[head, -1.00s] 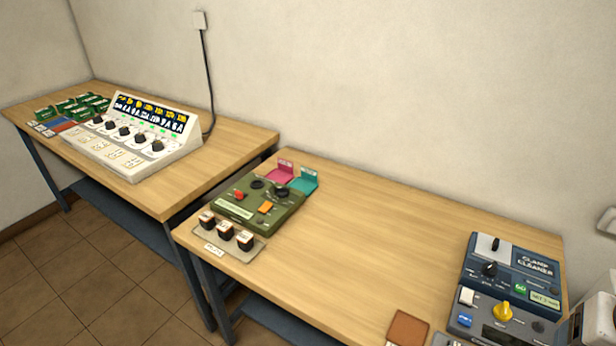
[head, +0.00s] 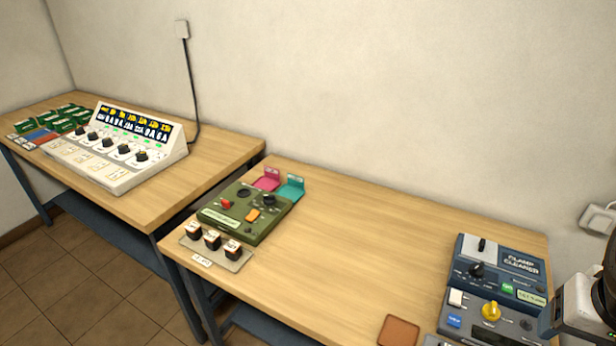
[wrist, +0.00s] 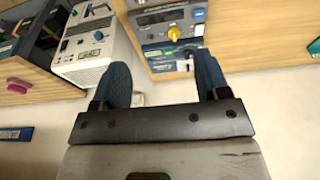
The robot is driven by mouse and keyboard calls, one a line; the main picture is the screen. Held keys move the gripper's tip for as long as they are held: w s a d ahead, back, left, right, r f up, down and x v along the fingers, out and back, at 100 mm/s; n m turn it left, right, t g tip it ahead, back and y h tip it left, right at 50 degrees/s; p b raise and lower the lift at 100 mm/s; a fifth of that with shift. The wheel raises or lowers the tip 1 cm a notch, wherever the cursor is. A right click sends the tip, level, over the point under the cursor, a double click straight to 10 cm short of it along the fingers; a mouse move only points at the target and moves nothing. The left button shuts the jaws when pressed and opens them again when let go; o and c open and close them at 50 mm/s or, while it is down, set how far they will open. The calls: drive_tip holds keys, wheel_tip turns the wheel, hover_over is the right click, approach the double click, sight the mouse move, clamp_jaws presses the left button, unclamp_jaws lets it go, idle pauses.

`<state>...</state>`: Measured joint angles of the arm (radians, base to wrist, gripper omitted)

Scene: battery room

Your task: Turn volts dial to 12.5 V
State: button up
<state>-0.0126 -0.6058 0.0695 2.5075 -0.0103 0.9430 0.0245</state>
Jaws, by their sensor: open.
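No dial with a readable volts label shows. In the wrist view, the yellow knob (wrist: 174,33) appears beyond my fingers. The green device (head: 240,218) has dark round knobs. The white sloped console (head: 118,178) on the far bench carries a row of black knobs (head: 107,142). My gripper (wrist: 162,72) is open and empty, its two blue fingers apart, touching no dial.
The wrist view also shows a white unit (wrist: 92,48) with knobs and a green screen. A brown pad (head: 399,332) lies at the front edge of the near bench. Pink (head: 266,183) and teal (head: 291,188) trays stand behind the green device. The bench middle is clear.

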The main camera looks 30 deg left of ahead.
drive_tip(key=w+a+r+n+g, duration=0.1)
drive_tip(key=w+a+r+n, duration=0.15)
drive_tip(key=w+a, duration=1.95)
drive_tip(key=n+g, duration=0.2)
drive_tip(key=n, duration=0.2)
hover_over(269, 196)
drive_tip(key=shift+m, duration=0.25)
drive_tip(key=f, duration=2.1)
drive_tip(key=shift+w+d, duration=0.1)
drive_tip(key=shift+d, duration=0.1)
drive_tip(key=shift+a+f, duration=0.2)
drive_tip(key=shift+a, duration=0.05)
drive_tip(key=shift+f, duration=3.85)
